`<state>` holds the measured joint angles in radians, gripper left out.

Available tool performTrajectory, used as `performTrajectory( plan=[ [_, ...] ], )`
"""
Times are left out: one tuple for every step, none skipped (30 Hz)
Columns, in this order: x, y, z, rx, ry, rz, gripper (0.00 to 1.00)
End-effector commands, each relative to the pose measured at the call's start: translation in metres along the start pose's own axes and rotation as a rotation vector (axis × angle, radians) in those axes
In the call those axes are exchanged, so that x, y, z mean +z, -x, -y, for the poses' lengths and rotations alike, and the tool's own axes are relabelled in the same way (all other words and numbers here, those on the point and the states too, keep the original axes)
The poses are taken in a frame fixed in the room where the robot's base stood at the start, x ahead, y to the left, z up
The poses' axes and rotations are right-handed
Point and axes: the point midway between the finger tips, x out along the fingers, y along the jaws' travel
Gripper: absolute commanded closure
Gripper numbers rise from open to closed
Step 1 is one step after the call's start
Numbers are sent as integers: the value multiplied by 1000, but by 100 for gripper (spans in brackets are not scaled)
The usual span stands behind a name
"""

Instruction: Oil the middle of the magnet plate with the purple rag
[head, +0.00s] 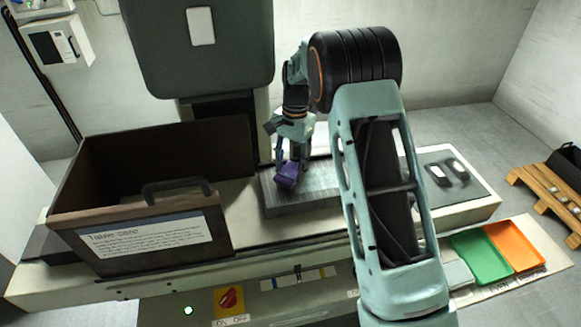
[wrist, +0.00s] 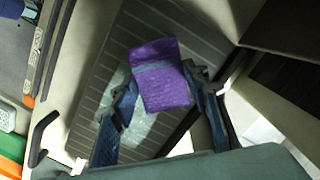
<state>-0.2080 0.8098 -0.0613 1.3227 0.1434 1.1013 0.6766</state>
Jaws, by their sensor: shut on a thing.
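The purple rag (head: 288,176) is held in my gripper (head: 291,163), over the grey magnet plate (head: 310,200). In the wrist view the folded rag (wrist: 162,88) sits between the two fingers of my gripper (wrist: 163,86), which are shut on it. The striped magnet plate (wrist: 100,75) lies below it. A lighter, shiny patch (wrist: 146,132) shows on the plate beside the rag. I cannot tell whether the rag touches the plate. My arm hides the plate's right part in the head view.
A brown open box (head: 140,250) labelled "Table care" stands left of the plate. Dark and metal parts (head: 447,172) lie to the right. Green (head: 480,257) and orange (head: 514,245) trays sit at the front right. A red knob (head: 229,299) is on the front panel.

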Motion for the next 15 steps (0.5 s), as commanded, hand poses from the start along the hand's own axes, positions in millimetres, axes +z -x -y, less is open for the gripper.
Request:
performTrajectory(
  plan=[
    [0, 6, 0, -1, -1, -1, 77],
    [0, 9, 0, -1, -1, -1, 77],
    [1, 13, 0, -1, -1, -1, 77],
    [1, 16, 0, -1, -1, -1, 77],
    [2, 20, 0, -1, -1, -1, 77],
    [2, 24, 0, -1, -1, -2, 77],
    [2, 27, 0, -1, -1, -2, 77],
    [3, 30, 0, -1, -1, -2, 77],
    [3, 33, 0, 0, -1, -2, 77],
    [3, 36, 0, -1, -1, -2, 77],
    [4, 38, 0, 0, -1, -2, 77],
    [4, 42, 0, 0, -1, -1, 77],
    [4, 45, -1, 0, -1, -1, 77],
    [5, 48, -1, 0, -2, -1, 77],
    [5, 52, -1, 0, -2, -1, 77]
  ],
)
